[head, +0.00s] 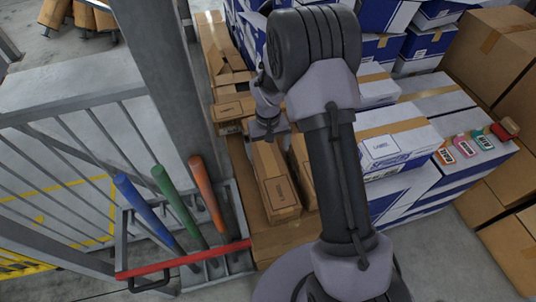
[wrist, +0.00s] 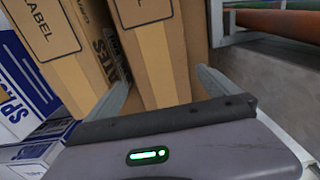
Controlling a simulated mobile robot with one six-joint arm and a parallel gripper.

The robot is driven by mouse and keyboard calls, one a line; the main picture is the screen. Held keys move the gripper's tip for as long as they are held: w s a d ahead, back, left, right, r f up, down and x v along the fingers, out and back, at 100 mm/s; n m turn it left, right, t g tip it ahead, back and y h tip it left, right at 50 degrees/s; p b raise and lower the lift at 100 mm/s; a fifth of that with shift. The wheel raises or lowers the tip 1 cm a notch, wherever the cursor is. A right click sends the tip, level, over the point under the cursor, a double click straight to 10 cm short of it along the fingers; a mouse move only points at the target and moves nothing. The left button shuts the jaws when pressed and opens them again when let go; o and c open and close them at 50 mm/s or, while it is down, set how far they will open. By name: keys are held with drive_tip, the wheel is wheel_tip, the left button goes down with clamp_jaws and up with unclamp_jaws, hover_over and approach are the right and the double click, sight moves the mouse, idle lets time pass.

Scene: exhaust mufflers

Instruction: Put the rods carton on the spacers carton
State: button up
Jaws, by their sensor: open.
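Two long brown cartons stand side by side by my gripper (head: 267,132). In the head view, one brown carton (head: 276,185) lies below the gripper, with another partly behind my arm. No rods name is readable, so I cannot tell which is the rods carton. A blue-and-white carton (wrist: 22,90) with lettering starting "Sp" shows at the left, likely the spacers carton.
A red-railed rack (head: 185,260) holds blue, green and orange tubes left of the brown cartons, beside a grey post (head: 170,80) and railing. Blue-and-white cartons (head: 395,140) are stacked right of my arm. Small coloured tagged items (head: 465,147) lie on one stack.

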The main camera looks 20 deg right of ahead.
drive_tip(key=s+a+r+m+t, duration=0.1)
drive_tip(key=s+r, duration=0.3)
drive_tip(key=r, duration=0.7)
drive_tip(key=s+a+r+m+t, duration=0.15)
drive_tip(key=s+r, duration=0.25)
drive_tip(key=r, duration=0.8)
drive_tip(key=s+a+r+m+t+y, duration=0.15)
drive_tip(key=s+r, duration=0.25)
drive_tip(key=s, duration=0.5)
drive_tip(key=s+a+r+t+y, duration=0.15)
drive_tip(key=s+r, duration=0.25)
drive_tip(key=s, duration=0.4)
drive_tip(key=n+g+h, duration=0.3)
drive_tip(key=n+g, duration=0.1)
drive_tip(key=g, duration=0.2)
hover_over(269, 157)
wheel_tip(269, 157, down, 23)
drive_tip(key=shift+t, duration=0.25)
wheel_tip(269, 157, down, 12)
drive_tip(key=b, duration=0.4)
drive_tip(key=shift+s+f, duration=0.1)
drive_tip(key=shift+f, duration=0.15)
drive_tip(key=f+b, duration=0.1)
drive_tip(key=f, duration=0.1)
drive_tip(key=f+b, duration=0.2)
drive_tip(key=f, duration=0.1)
drive_tip(key=shift+a+f+b, duration=0.2)
drive_tip(key=shift+f+b, duration=0.1)
drive_tip(key=shift+f, duration=0.05)
drive_tip(key=shift+r, duration=0.2)
